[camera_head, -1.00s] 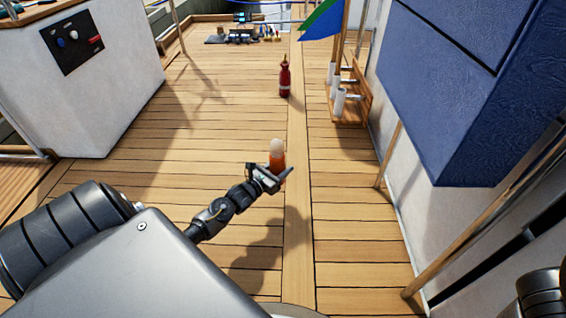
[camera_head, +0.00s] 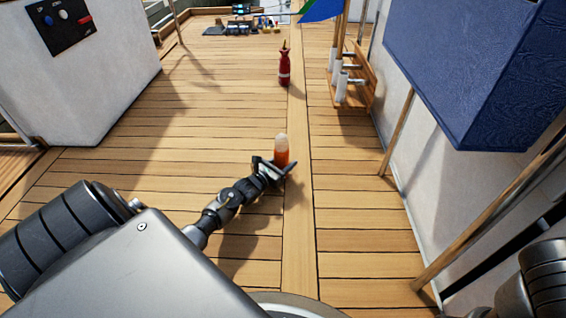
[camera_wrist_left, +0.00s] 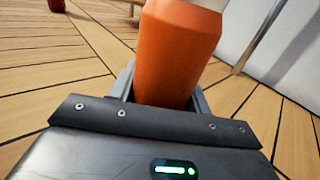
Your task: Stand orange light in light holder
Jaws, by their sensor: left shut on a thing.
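The orange light (camera_head: 281,152) has an orange body and a pale, clear top. It stands roughly upright in my left gripper (camera_head: 276,167), held above the wooden deck. In the left wrist view its orange body (camera_wrist_left: 177,52) fills the space between the fingers, and its top is cut off by the frame edge. The gripper is shut on it. I cannot tell for sure which thing is the light holder. A wooden rack with white tubes (camera_head: 356,92) is fixed at the right wall, ahead and to the right of my left gripper. My right gripper is out of view.
A red bottle-like thing (camera_head: 284,70) stands on the deck ahead. Blue and green flags (camera_head: 322,10) rise near the rack. A blue box (camera_head: 460,75) juts from the right wall, with wooden poles below. A white console (camera_head: 70,75) stands left.

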